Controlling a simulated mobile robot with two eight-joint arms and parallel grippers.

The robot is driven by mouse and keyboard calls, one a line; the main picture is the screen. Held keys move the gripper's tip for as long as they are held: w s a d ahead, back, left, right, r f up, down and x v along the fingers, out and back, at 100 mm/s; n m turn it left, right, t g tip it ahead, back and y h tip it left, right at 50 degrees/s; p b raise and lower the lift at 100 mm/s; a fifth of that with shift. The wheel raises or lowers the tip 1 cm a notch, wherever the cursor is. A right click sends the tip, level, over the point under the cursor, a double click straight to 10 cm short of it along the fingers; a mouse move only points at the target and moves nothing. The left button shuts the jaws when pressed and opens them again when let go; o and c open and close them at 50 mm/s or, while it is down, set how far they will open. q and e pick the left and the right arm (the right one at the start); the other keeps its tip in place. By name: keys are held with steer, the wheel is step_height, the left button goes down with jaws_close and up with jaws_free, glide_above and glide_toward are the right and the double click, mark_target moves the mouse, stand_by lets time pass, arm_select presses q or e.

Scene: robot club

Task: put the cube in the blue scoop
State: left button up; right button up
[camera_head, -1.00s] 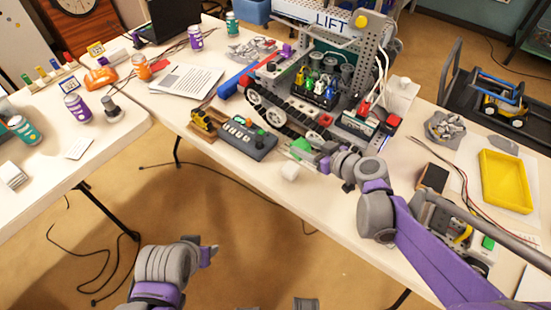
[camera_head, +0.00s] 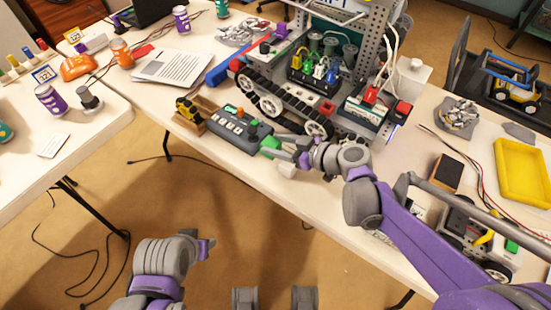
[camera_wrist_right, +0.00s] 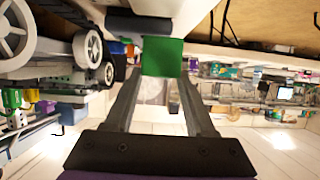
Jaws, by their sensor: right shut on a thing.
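A green cube (camera_head: 270,146) is between the fingertips of my right gripper (camera_head: 280,148), just right of the grey control box on the table. In the right wrist view the green cube (camera_wrist_right: 162,57) sits at the ends of both fingers, which are shut on it. A long blue piece (camera_head: 217,74) lies at the left of the tracked robot; I cannot tell whether it is the scoop. My left gripper (camera_head: 205,248) is low at the left, in front of the tables and away from the cube; its finger opening is unclear.
A small white block (camera_head: 287,170) is at the table edge. The tracked robot (camera_head: 285,105) stands behind. A yellow tray (camera_head: 524,172) is far right.

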steer(key=shift+f+b, duration=0.6)
steer(key=shift+f, duration=2.15)
steer(key=shift+f, duration=0.2)
steer(key=o, duration=1.3)
steer(key=shift+o, duration=0.2)
